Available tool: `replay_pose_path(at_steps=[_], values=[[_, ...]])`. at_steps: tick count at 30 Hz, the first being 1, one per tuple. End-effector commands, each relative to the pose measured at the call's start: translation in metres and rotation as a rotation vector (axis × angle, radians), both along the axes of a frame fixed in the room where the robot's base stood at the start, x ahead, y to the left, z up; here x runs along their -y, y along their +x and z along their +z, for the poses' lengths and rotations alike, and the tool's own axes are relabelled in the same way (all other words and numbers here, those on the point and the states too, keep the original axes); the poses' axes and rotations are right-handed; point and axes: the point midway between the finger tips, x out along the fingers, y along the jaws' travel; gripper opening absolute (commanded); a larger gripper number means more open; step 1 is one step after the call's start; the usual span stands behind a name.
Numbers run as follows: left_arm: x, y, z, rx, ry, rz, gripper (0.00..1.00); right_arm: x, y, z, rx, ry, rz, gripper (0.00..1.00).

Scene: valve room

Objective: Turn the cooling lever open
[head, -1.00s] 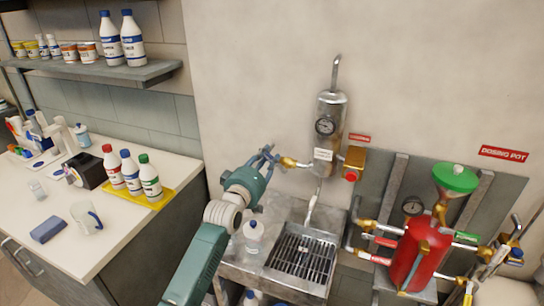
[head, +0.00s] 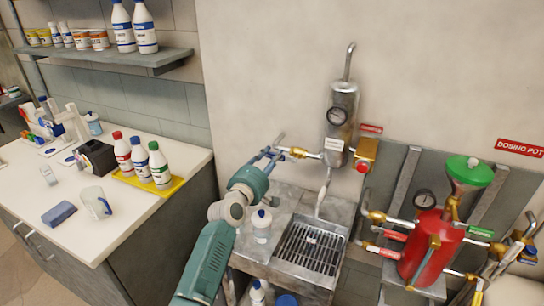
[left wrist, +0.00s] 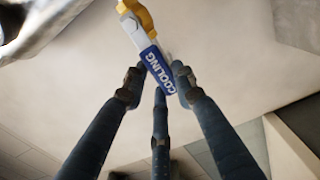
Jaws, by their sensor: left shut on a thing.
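The cooling lever is a flat handle with a blue sleeve lettered COOLING (left wrist: 157,67) in the left wrist view. Its bare pale part runs up to a yellow brass valve body (left wrist: 138,15). In the head view that brass valve (head: 299,153) sits on a short pipe left of a steel cylinder (head: 341,115) with a gauge. My left gripper (head: 270,155) is shut on the lever, its fingers around the blue sleeve, also seen in the left wrist view (left wrist: 161,82). In the head view the fingers mostly hide the lever. My right gripper is out of view.
A steel sink with a grate (head: 311,248) lies below the valve, with a white bottle (head: 261,226) on its left edge. An orange box with a red button (head: 364,158) is right of the cylinder. A red dosing pot (head: 430,246) stands at right, a counter (head: 130,215) at left.

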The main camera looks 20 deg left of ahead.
Motion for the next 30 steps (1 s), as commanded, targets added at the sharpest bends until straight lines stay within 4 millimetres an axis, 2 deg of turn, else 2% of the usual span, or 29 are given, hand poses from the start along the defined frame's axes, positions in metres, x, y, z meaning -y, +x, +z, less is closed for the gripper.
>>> replay_pose_path(at_steps=[15,16,18,19,30], values=[[-0.0005,-0.0001,-0.0018,-0.002,-0.023,0.001,0.00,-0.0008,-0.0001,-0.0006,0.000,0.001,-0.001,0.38],[-0.0005,-0.0001,-0.0018,-0.002,-0.023,0.001,0.31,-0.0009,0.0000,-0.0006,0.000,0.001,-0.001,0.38],[-0.0004,-0.0001,-0.0020,-0.002,-0.022,0.001,0.45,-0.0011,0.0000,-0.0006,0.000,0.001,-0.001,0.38],[-0.0004,-0.0001,-0.0020,-0.002,-0.021,0.001,0.47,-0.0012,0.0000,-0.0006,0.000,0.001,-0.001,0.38],[0.0001,-0.0059,-0.0019,-0.001,-0.019,0.000,0.47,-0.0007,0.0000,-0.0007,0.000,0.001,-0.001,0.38]])
